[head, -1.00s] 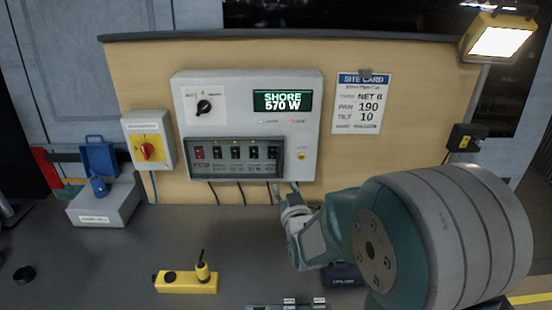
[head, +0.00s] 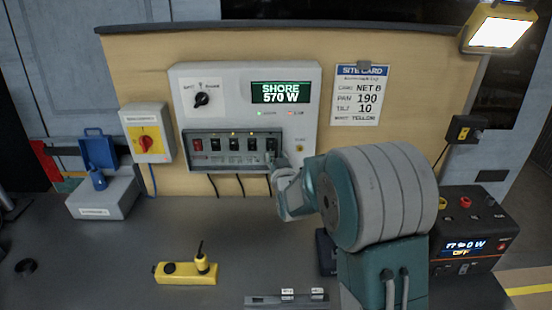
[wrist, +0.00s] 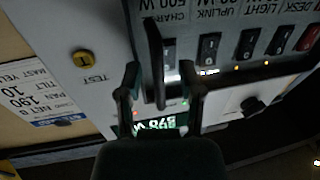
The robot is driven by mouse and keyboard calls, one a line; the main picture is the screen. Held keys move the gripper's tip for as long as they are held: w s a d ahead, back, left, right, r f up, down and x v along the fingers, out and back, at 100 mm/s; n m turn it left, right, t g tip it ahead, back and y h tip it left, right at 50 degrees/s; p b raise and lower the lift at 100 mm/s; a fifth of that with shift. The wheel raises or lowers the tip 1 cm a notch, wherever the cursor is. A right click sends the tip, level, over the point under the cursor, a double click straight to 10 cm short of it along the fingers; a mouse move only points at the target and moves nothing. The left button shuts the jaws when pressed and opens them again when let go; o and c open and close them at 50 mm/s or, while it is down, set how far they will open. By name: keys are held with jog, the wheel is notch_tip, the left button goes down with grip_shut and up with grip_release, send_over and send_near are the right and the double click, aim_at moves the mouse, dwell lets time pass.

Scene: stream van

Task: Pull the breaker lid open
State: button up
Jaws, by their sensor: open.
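The breaker lid (head: 232,132) is a dark-framed cover over the row of breakers on the white wall panel (head: 225,80). It looks shut, with the switches showing through it. My gripper (head: 274,160) is at the lid's lower right corner in the head view, its fingertips partly hidden by the wrist. In the wrist view, which is upside down, my open gripper (wrist: 160,69) has one finger on each side of a dark upright bar (wrist: 153,50), seemingly the lid's handle or edge. I cannot tell whether the fingers touch it.
A rotary switch box (head: 147,140) is left of the panel, and a site card (head: 361,95) right of it. A yellow device (head: 185,273) and a grey rail (head: 285,299) lie on the desk. A power station (head: 470,225) stands at the right.

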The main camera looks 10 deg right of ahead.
jog(key=shift+c, duration=0.3)
grip_shut()
jog(key=shift+s, duration=0.1)
